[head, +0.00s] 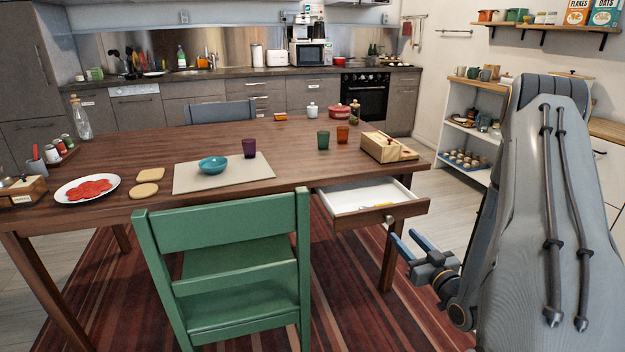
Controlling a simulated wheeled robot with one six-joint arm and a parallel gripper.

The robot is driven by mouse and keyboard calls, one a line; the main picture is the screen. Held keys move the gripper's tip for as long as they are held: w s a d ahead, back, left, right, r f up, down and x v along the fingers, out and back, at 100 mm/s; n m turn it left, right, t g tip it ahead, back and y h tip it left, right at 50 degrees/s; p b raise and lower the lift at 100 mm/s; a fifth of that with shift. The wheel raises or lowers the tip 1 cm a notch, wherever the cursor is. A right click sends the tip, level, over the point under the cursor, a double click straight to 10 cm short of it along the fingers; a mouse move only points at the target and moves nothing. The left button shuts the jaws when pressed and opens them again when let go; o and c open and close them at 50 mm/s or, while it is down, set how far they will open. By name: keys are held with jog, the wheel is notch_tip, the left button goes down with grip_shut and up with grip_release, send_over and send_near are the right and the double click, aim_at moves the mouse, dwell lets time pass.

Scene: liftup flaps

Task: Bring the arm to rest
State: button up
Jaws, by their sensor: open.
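My gripper (410,246) is in the head view at the right of centre, beside the right end of the table. Its two blue fingers are apart and nothing is between them. They point left, near the front right corner of the open drawer (361,196). I cannot tell whether they touch the drawer. My arm is folded and fills the right side of the view.
The wooden table (300,160) holds a teal bowl (213,165) on a mat, cups, a plate of red slices (90,187) and a wooden box (382,147). A green chair (225,250) stands in front. A shelf unit (452,125) is behind my arm.

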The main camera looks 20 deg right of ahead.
jog(key=a+r+g+h+p, duration=0.1)
jog(key=a+r+g+p, duration=0.4)
jog(key=a+r+g, duration=0.3)
jog(key=s+a+r+g+p, duration=0.2)
jog(key=s+a+r+g, duration=0.3)
jog(key=s+a, duration=0.3)
jog(key=s+a+r+g+p, duration=0.3)
jog(key=s+a, duration=0.6)
jog(key=s, duration=0.6)
notch_tip(320, 180, up, 4)
jog(key=shift+s+f+g, duration=0.25)
jog(key=shift+g, duration=0.75)
